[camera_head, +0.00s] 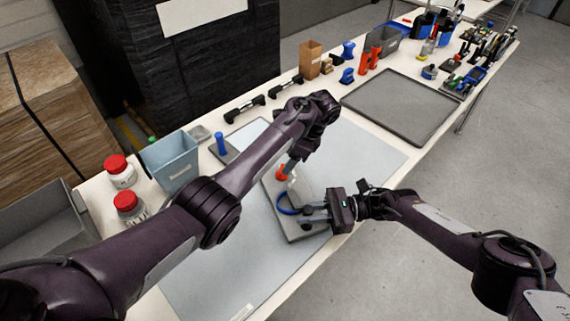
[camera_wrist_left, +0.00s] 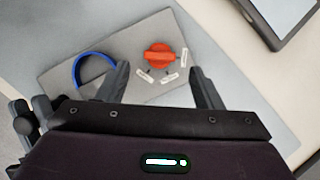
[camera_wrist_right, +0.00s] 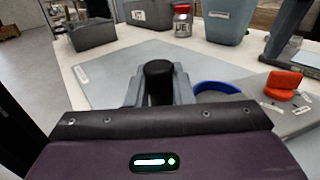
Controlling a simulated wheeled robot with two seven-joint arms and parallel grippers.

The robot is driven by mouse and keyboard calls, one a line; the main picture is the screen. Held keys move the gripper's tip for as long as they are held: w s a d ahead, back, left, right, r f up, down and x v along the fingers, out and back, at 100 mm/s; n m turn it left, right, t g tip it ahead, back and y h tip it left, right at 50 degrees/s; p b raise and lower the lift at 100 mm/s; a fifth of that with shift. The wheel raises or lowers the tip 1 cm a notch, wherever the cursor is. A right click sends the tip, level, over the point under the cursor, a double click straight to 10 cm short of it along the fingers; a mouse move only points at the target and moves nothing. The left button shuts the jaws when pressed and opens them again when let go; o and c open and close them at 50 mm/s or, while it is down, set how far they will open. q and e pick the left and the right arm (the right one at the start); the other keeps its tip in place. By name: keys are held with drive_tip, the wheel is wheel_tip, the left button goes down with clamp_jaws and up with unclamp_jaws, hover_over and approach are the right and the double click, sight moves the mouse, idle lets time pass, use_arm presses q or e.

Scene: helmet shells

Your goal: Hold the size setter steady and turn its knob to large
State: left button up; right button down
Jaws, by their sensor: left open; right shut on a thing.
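The size setter is a grey board (camera_head: 272,203) on the mat, with an orange-red knob (camera_head: 282,173) and a blue ring (camera_head: 286,205). The knob (camera_wrist_left: 166,56) shows in the left wrist view with small white labels below and beside it; their text is too small to read. My left gripper (camera_head: 289,167) is open above the knob, its two fingers apart, the knob beyond them in the left wrist view. My right gripper (camera_head: 313,213) is shut on a black upright handle (camera_wrist_right: 158,78) of the size setter. The handle is mostly hidden in the head view.
A blue-grey bin (camera_head: 172,163), red-lidded jars (camera_head: 121,172) and a blue-handled stamp (camera_head: 221,146) stand to the left. Black handles (camera_head: 245,106) lie along the back. A grey tray (camera_head: 401,106) lies to the right. The mat (camera_head: 368,152) is clear right of the setter.

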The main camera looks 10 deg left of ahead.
use_arm(q)
drive_tip(key=v, duration=0.7)
drive_tip(key=shift+d+r, duration=0.1)
use_arm(e)
drive_tip(key=c, duration=1.2)
unclamp_jaws()
drive_tip(key=shift+d, duration=0.1)
